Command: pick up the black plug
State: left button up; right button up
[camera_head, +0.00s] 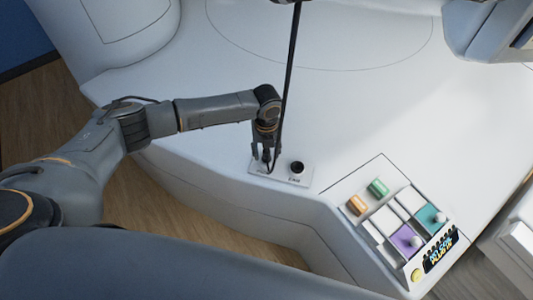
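A black cable (288,75) runs down from the top edge to a small white socket plate (283,181) on the white machine. The cable's lower end, where the black plug would be, is at the plate's left part, mostly hidden by my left gripper (265,155). My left gripper points down right over that left part, with its fingers beside the cable end. I cannot tell whether the fingers touch or hold the plug. A round black socket (296,167) shows on the plate's right part, just right of the gripper. My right gripper is not in view.
A control panel (398,225) with orange, green, purple and teal parts and white knobs lies to the right of the plate. The white surface (370,110) behind is clear. The machine's front edge drops to a wooden floor (160,215).

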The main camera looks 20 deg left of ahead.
pick_arm(q)
grip_shut()
jog(key=shift+r, duration=0.15)
